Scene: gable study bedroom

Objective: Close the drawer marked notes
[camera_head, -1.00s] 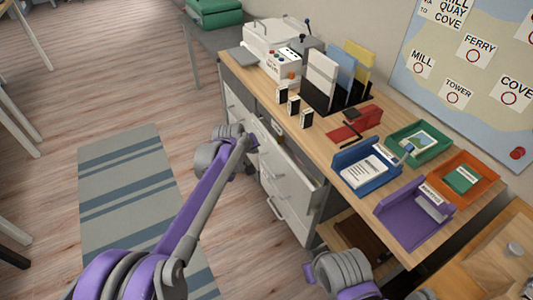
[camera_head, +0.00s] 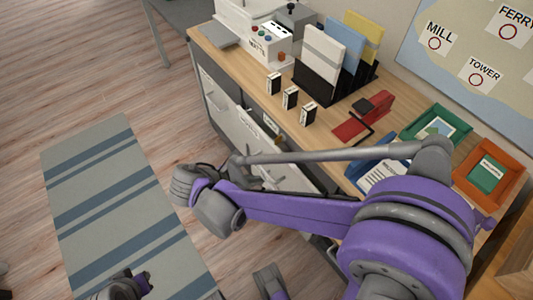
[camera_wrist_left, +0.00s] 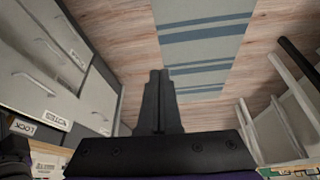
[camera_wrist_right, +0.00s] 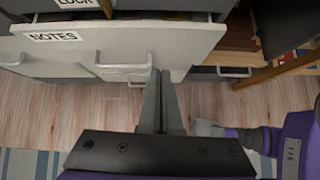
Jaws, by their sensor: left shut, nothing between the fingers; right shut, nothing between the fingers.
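The drawer marked notes (camera_wrist_right: 115,45) is pulled out in the right wrist view, with a white front, a NOTES label at its left and a bar handle. It also shows at the left of the left wrist view (camera_wrist_left: 40,82). In the head view, the right arm partly hides the drawers. My right gripper (camera_wrist_right: 160,75) is shut and empty, just in front of the drawer front near its handle; contact cannot be told. My left gripper (camera_wrist_left: 160,75) is shut and empty, out over the floor beside the drawers.
The desk (camera_head: 225,65) carries a machine, file holder, small boxes and coloured trays (camera_head: 490,175). A striped rug (camera_head: 115,190) lies on open floor left of the drawers. Chair or table legs (camera_wrist_left: 290,90) stand at the right of the left wrist view.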

